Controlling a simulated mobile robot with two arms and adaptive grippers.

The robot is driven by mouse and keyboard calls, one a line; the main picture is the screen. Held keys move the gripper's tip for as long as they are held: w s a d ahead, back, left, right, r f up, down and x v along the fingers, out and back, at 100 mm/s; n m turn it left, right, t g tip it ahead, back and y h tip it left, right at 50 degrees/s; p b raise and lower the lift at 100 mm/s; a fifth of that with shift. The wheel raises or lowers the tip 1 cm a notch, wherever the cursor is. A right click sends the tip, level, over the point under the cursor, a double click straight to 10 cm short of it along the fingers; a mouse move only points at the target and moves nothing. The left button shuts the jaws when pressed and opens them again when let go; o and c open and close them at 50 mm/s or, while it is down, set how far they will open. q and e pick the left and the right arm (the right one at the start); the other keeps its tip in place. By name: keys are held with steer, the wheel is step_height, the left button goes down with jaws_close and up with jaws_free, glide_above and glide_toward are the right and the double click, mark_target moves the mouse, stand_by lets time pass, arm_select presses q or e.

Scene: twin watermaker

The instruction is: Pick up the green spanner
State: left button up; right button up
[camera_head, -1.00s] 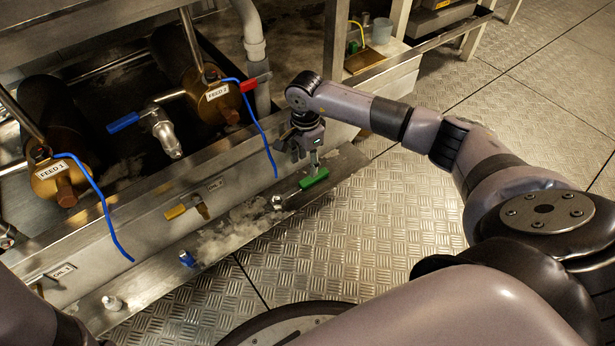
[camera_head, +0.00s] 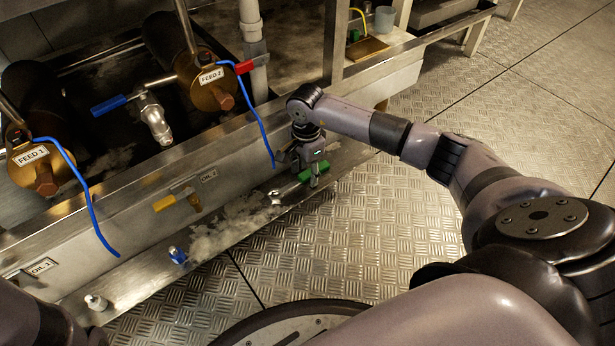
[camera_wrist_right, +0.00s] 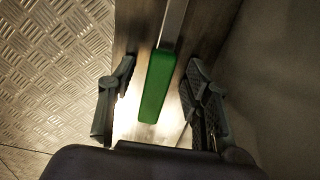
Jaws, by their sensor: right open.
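The green spanner (camera_head: 315,171) lies on the metal ledge at the foot of the machine, partly hidden behind my right gripper in the head view. In the right wrist view its green handle (camera_wrist_right: 158,86) lies between the two open fingers, with a gap on each side. Its grey metal shaft (camera_wrist_right: 173,22) runs out past the top of that view. My right gripper (camera_head: 300,182) is open and points down at the handle; it also shows in the right wrist view (camera_wrist_right: 158,98). My left gripper does not show; only a dark part of my left arm is at the lower left.
The floor (camera_head: 370,240) in front is clear.

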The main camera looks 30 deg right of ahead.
steer(key=shift+c, duration=0.6)
jaws_close()
